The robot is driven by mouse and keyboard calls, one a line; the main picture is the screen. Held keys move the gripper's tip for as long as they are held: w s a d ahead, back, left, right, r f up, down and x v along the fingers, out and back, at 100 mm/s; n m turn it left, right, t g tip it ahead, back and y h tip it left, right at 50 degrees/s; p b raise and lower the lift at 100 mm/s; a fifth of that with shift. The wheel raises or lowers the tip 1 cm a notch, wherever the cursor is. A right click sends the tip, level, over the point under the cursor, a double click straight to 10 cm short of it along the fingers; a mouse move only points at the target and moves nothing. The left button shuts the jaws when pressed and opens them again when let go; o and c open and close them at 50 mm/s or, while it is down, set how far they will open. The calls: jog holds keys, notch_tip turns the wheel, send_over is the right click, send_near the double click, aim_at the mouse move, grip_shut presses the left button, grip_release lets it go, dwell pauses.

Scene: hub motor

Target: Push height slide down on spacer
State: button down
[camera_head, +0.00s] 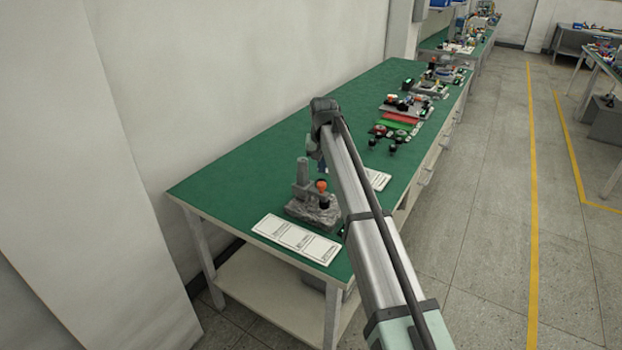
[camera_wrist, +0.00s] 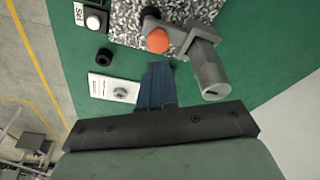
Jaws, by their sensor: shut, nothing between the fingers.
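A grey measuring stand with an upright post (camera_head: 303,172) stands on a speckled stone base (camera_head: 296,209) near the table's front end. An orange knob (camera_head: 321,185) sits on its arm. In the wrist view, the post (camera_wrist: 208,72) points toward the camera, with the orange knob (camera_wrist: 158,40) and stone base (camera_wrist: 127,22) beyond. I cannot tell which part is the height slide. My gripper (camera_wrist: 158,68) has its blue fingers shut and empty, appearing just below the knob and left of the post; contact is unclear.
A printed card (camera_head: 297,240) lies before the stand, another card (camera_head: 377,179) behind my arm. Other fixtures (camera_head: 400,120) stand farther along the green table (camera_head: 240,172).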

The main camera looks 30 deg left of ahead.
notch_tip(320, 180, up, 4)
jog(key=shift+r, duration=0.15)
dwell(0.5)
dwell(0.3)
